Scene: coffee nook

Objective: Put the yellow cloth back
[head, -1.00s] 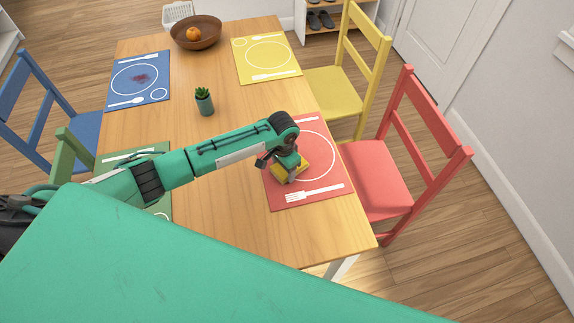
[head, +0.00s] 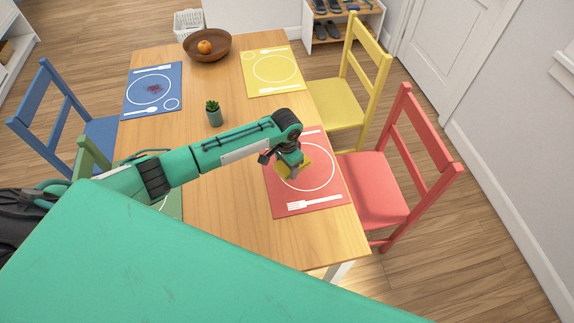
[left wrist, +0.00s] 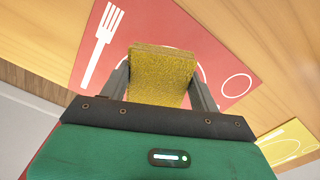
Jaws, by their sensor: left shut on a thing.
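The yellow cloth (head: 284,172) is a small folded block in my left gripper (head: 296,172), over the red placemat (head: 284,203). In the left wrist view the cloth (left wrist: 161,72) sits between the two fingers of the gripper (left wrist: 163,88), which are shut on it. The red placemat (left wrist: 150,25) lies beneath. I cannot tell whether the cloth touches the mat. My right gripper is not in view.
A blue placemat (head: 135,105) with a dark red stain, a yellow placemat (head: 288,84), a potted plant (head: 213,116) and a wooden bowl (head: 222,52) with an orange stand on the table (head: 222,220). Red (head: 372,185) and yellow (head: 335,103) chairs flank its right side.

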